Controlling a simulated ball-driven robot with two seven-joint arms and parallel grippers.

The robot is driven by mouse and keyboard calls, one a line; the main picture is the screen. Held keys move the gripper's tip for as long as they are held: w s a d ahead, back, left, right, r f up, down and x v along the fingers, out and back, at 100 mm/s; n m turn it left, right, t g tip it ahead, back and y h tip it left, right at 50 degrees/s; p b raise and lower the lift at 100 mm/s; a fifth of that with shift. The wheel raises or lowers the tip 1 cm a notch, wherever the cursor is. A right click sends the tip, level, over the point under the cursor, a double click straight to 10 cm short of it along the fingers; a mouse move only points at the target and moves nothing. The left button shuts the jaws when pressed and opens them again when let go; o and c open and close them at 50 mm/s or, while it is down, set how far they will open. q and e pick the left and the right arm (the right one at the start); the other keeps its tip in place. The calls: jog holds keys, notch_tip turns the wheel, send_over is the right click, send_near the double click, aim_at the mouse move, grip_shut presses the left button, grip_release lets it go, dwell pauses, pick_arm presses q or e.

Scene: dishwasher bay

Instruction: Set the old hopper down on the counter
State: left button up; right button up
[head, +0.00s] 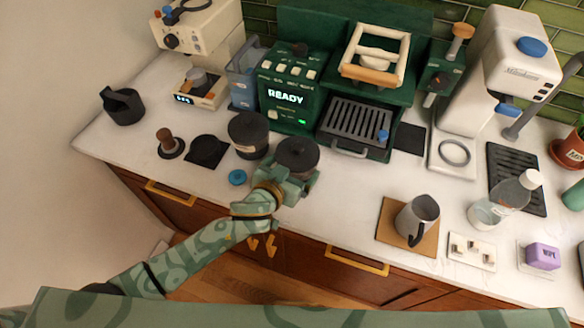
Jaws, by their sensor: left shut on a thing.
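My left gripper (296,184) is shut on a dark round hopper (297,153), which I take for the old hopper. The gripper covers its lower part. The hopper is over the front part of the white counter (330,222), in front of the green READY machine. I cannot tell whether its base touches the counter. A similar dark round container (248,133) stands upright on the counter just left of it. My right gripper is out of view.
A blue disc (237,177) lies left of the gripper. A black mat (207,151) and tamper (168,143) are farther left. The green machine (290,88) stands behind. A metal pitcher (415,218) stands on a brown mat to the right. Counter between gripper and pitcher is clear.

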pick_arm(q)
jog(key=o, duration=1.1)
jog(key=shift+f, duration=0.2)
jog(key=shift+c, duration=0.2)
jog(key=shift+r, duration=0.15)
jog(key=shift+s+a+r, duration=0.1)
jog(key=shift+s+r, duration=0.1)
jog(key=p+v, duration=0.2)
jog(key=v, duration=0.9)
jog(key=shift+s, duration=0.2)
jog(key=shift+a+r, duration=0.15)
